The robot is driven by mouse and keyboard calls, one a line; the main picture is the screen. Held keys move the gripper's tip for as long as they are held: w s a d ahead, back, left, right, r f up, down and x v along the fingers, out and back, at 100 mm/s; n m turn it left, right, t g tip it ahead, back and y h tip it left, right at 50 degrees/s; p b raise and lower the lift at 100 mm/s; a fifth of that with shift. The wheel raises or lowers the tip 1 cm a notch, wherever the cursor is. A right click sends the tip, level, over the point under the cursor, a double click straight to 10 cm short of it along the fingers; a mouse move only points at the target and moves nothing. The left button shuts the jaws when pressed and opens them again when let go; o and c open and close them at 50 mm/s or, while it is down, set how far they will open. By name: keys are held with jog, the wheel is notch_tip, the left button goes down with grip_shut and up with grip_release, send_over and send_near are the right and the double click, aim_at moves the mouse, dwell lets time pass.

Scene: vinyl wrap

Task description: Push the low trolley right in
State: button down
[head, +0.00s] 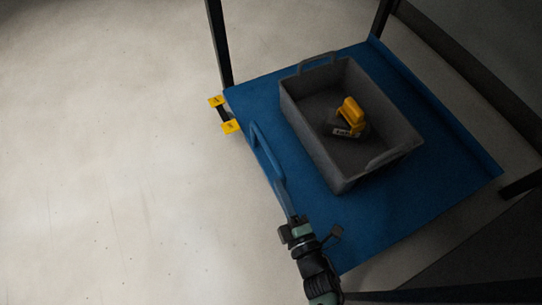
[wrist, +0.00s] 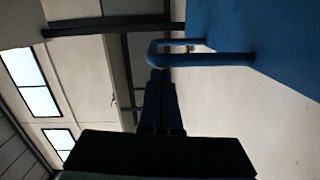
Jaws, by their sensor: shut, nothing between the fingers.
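The low trolley is a flat blue platform (head: 395,215) standing between dark uprights in the head view. Its blue handle (head: 265,152) runs along the left edge. My gripper (head: 292,219) is at the near end of that handle, with its fingers shut. In the wrist view, the shut fingers (wrist: 160,76) point at the blue handle bar (wrist: 215,59), with the tips at or just short of it. I cannot tell whether they touch. The blue trolley body (wrist: 285,35) fills the upper right there. The trolley's wheels are hidden.
A grey crate (head: 318,157) stands on the trolley, holding a yellow-handled tool (head: 351,113). Dark uprights (head: 220,45) rise at the back left and back right. Yellow pieces (head: 230,126) sit by the trolley's left corner. The pale floor (head: 110,150) on the left is clear.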

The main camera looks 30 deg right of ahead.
jog(key=shift+d, duration=1.9)
